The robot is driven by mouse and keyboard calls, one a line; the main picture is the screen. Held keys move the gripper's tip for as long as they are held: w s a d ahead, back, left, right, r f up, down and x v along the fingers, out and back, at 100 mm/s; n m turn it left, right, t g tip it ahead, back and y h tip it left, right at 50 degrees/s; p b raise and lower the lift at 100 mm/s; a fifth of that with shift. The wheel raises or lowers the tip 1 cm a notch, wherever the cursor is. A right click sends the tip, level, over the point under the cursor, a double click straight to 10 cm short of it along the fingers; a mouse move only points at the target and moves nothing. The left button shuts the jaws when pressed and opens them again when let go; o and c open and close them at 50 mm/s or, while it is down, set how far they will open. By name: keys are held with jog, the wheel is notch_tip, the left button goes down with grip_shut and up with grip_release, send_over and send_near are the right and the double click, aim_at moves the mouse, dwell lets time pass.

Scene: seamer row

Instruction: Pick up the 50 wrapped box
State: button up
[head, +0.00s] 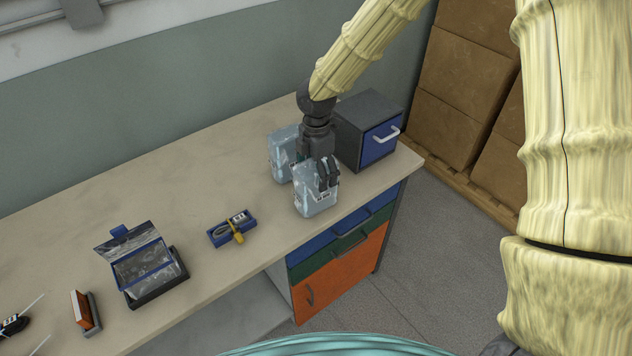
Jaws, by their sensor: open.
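Two pale blue-grey wrapped boxes stand close together near the right end of the bench. The front wrapped box (314,201) is nearer the bench's front edge. The back wrapped box (281,154) is behind it and partly covered by my gripper. My gripper (318,175) points down at the top of the front box, with a dark finger in front of the box's upper right part. The jaws are open; whether they touch the box is not clear. I cannot read a 50 on either box.
A grey cabinet with a blue drawer (381,141) stands close to the right of my gripper. A blue tray with a yellow item (233,229) and an open dark case (157,293) lie left. Bare bench (215,177) lies between. Cartons (447,95) stand beyond the bench's right end.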

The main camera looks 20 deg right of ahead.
jog(key=shift+f, duration=0.75)
jog(key=c, duration=1.3)
jog(key=shift+c, duration=0.2)
jog(key=shift+r, duration=0.15)
